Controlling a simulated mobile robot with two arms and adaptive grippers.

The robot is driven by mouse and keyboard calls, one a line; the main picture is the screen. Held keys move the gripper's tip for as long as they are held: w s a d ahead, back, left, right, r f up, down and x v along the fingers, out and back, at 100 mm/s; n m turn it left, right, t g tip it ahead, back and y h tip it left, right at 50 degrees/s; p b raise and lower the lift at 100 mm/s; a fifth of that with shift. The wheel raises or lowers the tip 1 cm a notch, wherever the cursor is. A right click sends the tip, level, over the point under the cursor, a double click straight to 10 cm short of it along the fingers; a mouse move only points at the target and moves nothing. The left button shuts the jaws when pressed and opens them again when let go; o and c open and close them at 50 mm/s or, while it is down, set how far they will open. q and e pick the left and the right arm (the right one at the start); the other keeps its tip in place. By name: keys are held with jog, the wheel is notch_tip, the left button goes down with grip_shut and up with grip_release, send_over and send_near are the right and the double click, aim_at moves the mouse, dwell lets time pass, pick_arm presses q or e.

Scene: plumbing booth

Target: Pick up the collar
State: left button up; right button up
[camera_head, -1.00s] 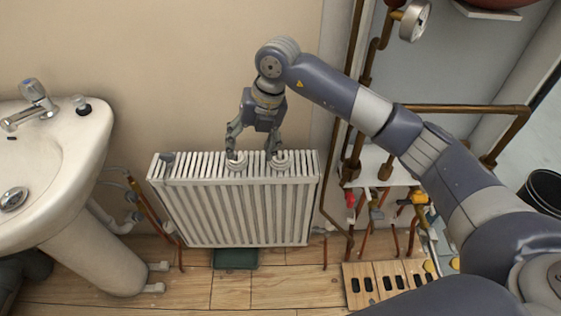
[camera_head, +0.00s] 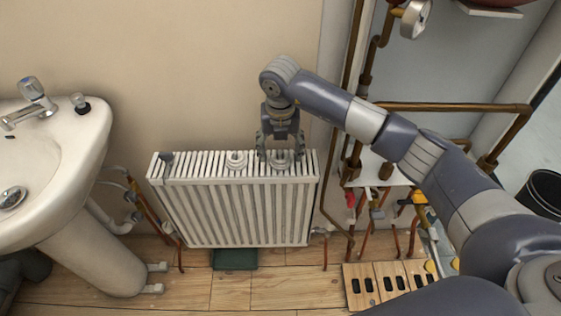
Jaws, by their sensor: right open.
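Two white round ring-like pieces sit on top of the white radiator (camera_head: 240,205). One is the left ring (camera_head: 236,161), the other the right ring (camera_head: 281,161). Either could be the collar; I cannot tell which. My right gripper (camera_head: 280,155) points down over the right ring, its open fingers on either side of it. I cannot tell whether the fingers touch it. The left ring stands clear of the gripper. My left gripper is not in view.
A white washbasin (camera_head: 75,160) stands at the left. Copper pipes (camera_head: 450,107) and valves (camera_head: 376,204) are at the right, near my right arm. A wooden block with dark slots (camera_head: 385,283) lies on the floor. A dark green box (camera_head: 235,259) is under the radiator.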

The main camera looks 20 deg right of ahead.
notch_tip(320, 180, down, 2)
jog(key=shift+w+f, duration=0.1)
jog(key=shift+w, duration=0.05)
jog(key=c, duration=1)
